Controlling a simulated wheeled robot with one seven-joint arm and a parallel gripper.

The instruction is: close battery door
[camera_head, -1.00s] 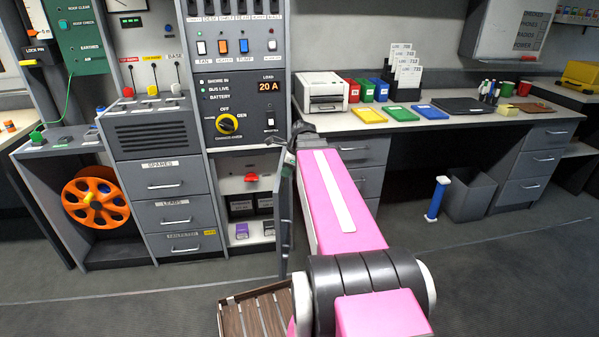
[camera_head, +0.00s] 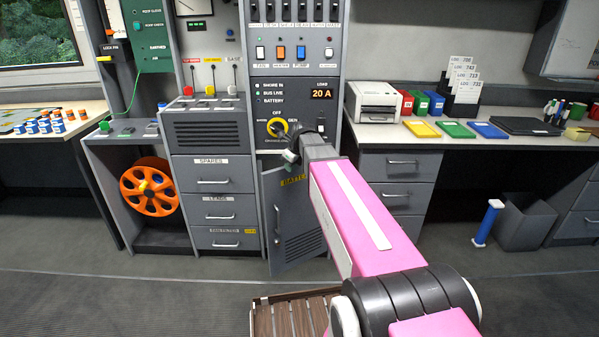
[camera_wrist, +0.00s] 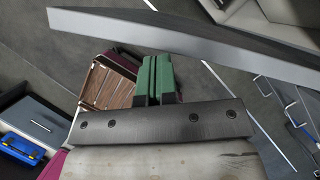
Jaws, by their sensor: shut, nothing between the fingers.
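The battery door (camera_head: 297,222) is a grey panel with a yellow label, a vertical handle and a vent grille, low in the middle cabinet in the head view. It stands slightly ajar, its lower edge tilted out from the frame. My gripper (camera_head: 291,156) is at the door's top edge, under the yellow rotary knob, partly hidden by my arm. In the wrist view the green fingers of my gripper (camera_wrist: 155,62) are together and empty. A grey panel edge (camera_wrist: 190,35), seemingly the door, crosses just beyond them; contact cannot be told.
A wooden slatted crate (camera_head: 290,318) sits on the floor in front of the cabinet. Drawers (camera_head: 222,213) and an orange cable reel (camera_head: 148,186) stand to the left. A desk with a printer (camera_head: 373,101) and trays is to the right. The floor at left is clear.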

